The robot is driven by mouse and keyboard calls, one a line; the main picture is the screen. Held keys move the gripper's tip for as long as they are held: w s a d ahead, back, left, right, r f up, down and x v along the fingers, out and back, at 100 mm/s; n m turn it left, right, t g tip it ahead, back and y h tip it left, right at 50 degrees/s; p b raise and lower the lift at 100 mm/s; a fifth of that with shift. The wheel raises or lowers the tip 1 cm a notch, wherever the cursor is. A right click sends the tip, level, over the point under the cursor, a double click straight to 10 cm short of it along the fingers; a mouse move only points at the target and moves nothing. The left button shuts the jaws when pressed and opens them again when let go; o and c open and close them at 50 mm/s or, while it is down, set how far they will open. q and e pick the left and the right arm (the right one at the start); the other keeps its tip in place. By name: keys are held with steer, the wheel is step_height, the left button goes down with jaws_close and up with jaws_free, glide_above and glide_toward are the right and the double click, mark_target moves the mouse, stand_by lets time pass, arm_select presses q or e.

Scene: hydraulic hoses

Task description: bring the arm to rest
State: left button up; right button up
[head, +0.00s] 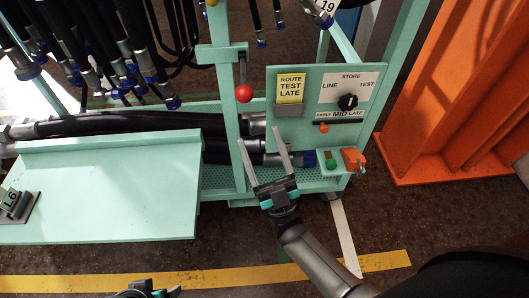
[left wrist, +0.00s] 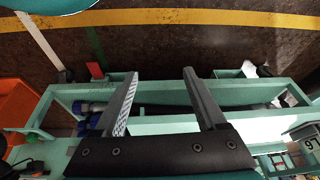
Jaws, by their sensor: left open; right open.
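My right gripper (head: 262,146) is open, with its two fingers spread and nothing between them. It is in front of the lower left part of the teal control panel (head: 300,110), beside the teal upright; I cannot tell whether it touches anything. My left gripper (head: 146,291) shows only in part at the bottom edge of the head view. In the left wrist view my left gripper (left wrist: 160,75) is open and empty, its fingers seen over the teal frame (left wrist: 160,122).
The panel carries a yellow route card (head: 290,87), a black knob (head: 348,102) and an orange slider (head: 323,127). A red ball handle (head: 243,93) is on the upright. Black hoses (head: 120,124) lie behind a teal shelf (head: 100,195). An orange structure (head: 440,110) stands right. Floor in front is clear.

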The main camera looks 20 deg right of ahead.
arm_select(q)
steer(key=shift+w+r, duration=0.2)
steer(key=shift+r, duration=0.35)
arm_select(e)
steer(key=shift+v, duration=0.95)
arm_select(q)
steer(key=shift+s, duration=0.1)
